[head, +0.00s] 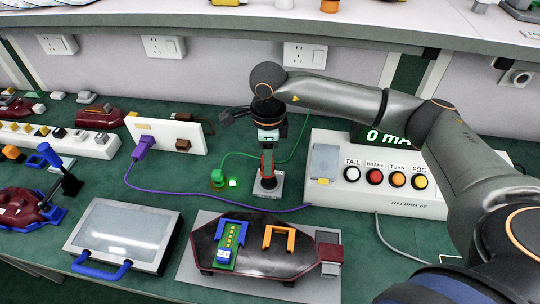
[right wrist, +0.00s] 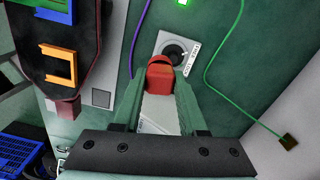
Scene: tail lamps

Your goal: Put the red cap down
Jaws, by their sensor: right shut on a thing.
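My right gripper (head: 267,174) points down over a small light grey square base (head: 262,193) in the middle of the table. In the right wrist view, its green fingers are shut on the red cap (right wrist: 160,73). The same base (right wrist: 166,40) shows just beyond the cap, with a dark round centre and a printed label. The cap overlaps the near edge of the base in that view. I cannot tell whether it touches the base. My left gripper is not in view.
A purple cable (head: 190,196) runs in front. A control box (head: 340,187) with coloured buttons stands right. A dark red lamp (head: 275,257) lies on a grey plate in front.

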